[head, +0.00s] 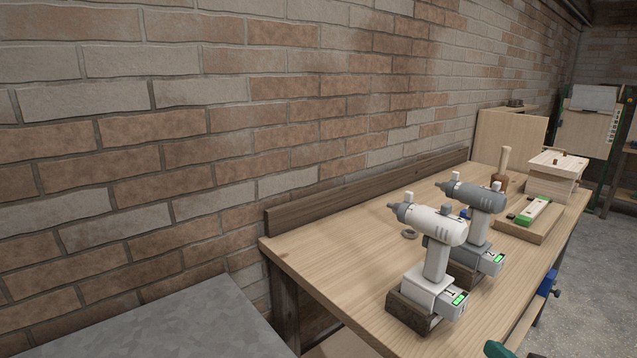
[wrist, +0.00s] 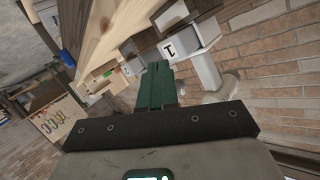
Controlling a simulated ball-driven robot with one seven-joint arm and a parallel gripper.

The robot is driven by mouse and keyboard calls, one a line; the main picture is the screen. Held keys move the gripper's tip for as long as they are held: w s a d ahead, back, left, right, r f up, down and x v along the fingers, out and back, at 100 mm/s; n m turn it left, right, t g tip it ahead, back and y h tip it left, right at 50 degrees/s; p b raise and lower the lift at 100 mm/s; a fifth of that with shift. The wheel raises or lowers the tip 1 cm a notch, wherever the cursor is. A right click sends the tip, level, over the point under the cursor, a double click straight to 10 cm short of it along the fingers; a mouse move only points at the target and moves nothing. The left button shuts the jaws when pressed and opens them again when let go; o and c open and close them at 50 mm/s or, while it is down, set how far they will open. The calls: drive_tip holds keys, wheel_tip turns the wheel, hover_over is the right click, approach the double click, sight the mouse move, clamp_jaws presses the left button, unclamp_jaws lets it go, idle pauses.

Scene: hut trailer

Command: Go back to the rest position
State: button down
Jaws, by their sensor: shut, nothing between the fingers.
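My gripper (wrist: 157,72) shows in the wrist view as two dark green fingers pressed together, shut and empty. In the head view a green tip (head: 497,350), likely part of my gripper, shows at the bottom edge, in front of the workbench (head: 335,270). A white drill (head: 437,225) and a grey drill (head: 478,203) stand upright in wooden holders on the bench.
A brick wall (head: 220,110) runs behind the bench. A grey flat surface (head: 170,325) lies at lower left. A wooden mallet (head: 502,165), a sharpening stone on a board (head: 532,210) and a wooden box (head: 552,175) sit farther along. Bare floor (head: 590,250) shows at right.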

drive_tip(key=s+a+f+n+g, duration=0.2)
drive_tip(key=s+f+g, duration=0.4)
drive_tip(key=s+f, duration=0.75)
drive_tip(key=s+a+f+g, duration=0.1)
drive_tip(key=s+f+g, duration=0.2)
drive_tip(key=s, duration=0.6)
drive_tip(key=s+f+n+g, duration=0.1)
drive_tip(key=s+f+g, duration=0.3)
drive_tip(key=s, duration=0.5)
drive_tip(key=shift+s+a+f+n+g, duration=0.2)
drive_tip(key=shift+a+f+n+g, duration=0.15)
drive_tip(key=shift+f, duration=0.3)
